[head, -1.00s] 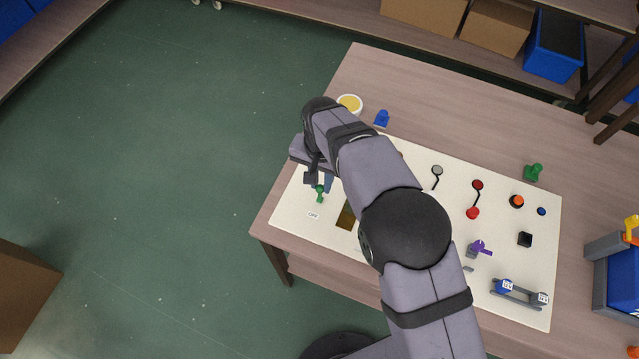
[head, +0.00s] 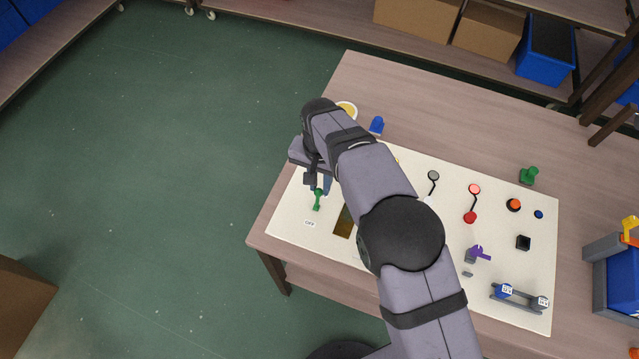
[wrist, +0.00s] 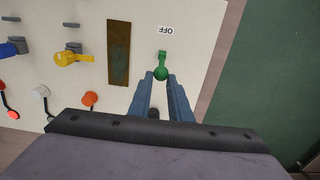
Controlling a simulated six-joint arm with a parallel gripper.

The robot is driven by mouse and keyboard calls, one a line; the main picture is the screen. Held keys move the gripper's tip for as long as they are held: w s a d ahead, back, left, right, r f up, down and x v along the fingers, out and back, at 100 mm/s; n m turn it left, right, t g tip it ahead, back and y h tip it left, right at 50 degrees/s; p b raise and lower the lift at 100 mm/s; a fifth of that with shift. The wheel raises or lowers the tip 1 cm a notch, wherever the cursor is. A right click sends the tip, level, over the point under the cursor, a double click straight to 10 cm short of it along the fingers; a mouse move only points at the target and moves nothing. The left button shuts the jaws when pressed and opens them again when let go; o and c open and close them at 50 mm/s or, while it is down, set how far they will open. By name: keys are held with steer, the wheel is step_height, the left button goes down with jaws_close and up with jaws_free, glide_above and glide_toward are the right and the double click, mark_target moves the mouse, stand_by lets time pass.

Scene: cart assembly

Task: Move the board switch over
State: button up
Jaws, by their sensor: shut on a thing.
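The board switch is a small green lever with a round knob (head: 317,203), on the left part of the white board (head: 290,212). In the wrist view the green switch (wrist: 162,57) stands near a label (wrist: 166,29) reading OFF. My gripper (wrist: 160,80) has its blue-grey fingers on either side of the round green knob and is shut on it. In the head view my gripper (head: 321,186) is just above the switch at the board's left end, and my arm hides part of the board.
A dark brown slot (wrist: 119,53) and a yellow lever (wrist: 73,58) lie beside the switch. A blue piece (head: 376,125) stands behind the board.

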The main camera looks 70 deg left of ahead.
steer(key=shift+w+a, duration=0.15)
steer(key=shift+w+a+f+b, duration=0.2)
steer(key=shift+w+a+b, duration=0.1)
steer(key=o, duration=0.9)
steer(key=shift+s+r+b, duration=0.1)
steer(key=shift+r+b, duration=1.15)
steer(key=shift+r, duration=2.4)
